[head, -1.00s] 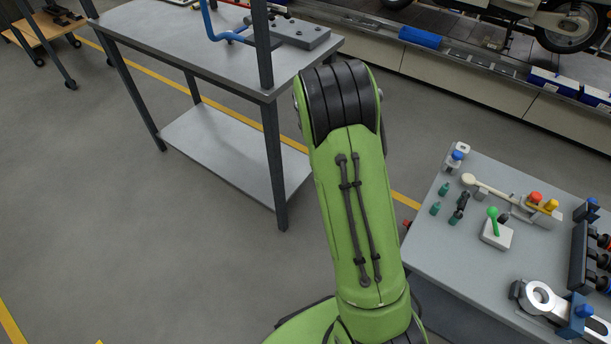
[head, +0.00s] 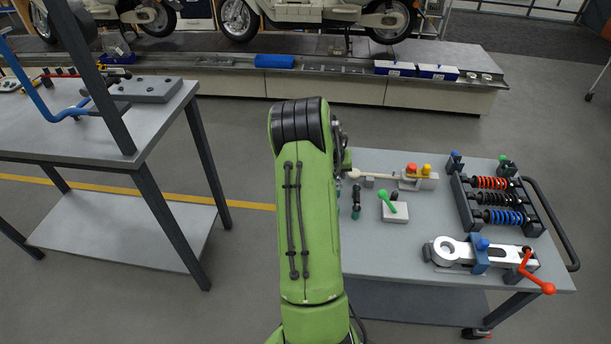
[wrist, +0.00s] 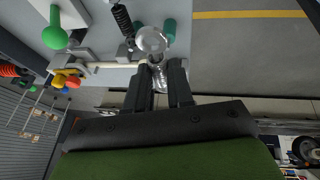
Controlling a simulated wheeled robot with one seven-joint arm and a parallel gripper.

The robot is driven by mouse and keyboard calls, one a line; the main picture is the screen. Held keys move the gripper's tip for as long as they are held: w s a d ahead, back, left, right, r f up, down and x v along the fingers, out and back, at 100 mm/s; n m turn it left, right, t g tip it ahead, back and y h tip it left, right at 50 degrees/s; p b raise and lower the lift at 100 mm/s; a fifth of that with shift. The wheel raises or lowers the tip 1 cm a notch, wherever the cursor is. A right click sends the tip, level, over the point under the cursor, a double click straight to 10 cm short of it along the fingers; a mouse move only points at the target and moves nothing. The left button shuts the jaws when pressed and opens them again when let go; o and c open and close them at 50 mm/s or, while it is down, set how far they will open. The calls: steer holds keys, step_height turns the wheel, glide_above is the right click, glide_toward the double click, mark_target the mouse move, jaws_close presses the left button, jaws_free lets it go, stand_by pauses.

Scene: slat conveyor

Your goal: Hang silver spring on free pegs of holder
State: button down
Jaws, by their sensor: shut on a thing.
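My gripper (wrist: 160,68) is shut on a shiny silver piece, the silver spring (wrist: 153,42), in the wrist view. Its rounded bright end sticks out past the fingertips; its coils are hard to make out. It is seen above the grey bench. In the head view my green arm hides most of the gripper and the spring. The holder (head: 462,205) is a dark rack at the right of the bench. It carries a red spring (head: 490,183), a black spring (head: 497,199) and a blue spring (head: 502,217). Its free pegs cannot be made out.
The bench (head: 440,215) also bears a white block with a green lever (head: 391,203), a wooden-handled tool (head: 368,175), a clamp fixture with a red handle (head: 485,255) and small dark bottles. A second table (head: 50,130) stands at left. The conveyor (head: 340,85) runs behind.

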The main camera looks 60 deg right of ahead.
steer(key=shift+s+d+f, duration=0.1)
steer(key=shift+s, duration=0.05)
steer(key=shift+f+b, duration=2.05)
steer(key=shift+f, duration=1.05)
steer(key=shift+a+f, duration=0.3)
steer(key=shift+f, duration=0.6)
steer(key=shift+a+f, duration=0.15)
steer(key=c, duration=1.4)
jaws_free()
steer(key=o, duration=0.5)
steer(key=shift+d+f, duration=0.15)
steer(key=shift+d, duration=0.15)
steer(key=shift+r, duration=0.45)
steer(key=p+v, duration=0.5)
steer(key=v, duration=1)
steer(key=shift+a, duration=0.2)
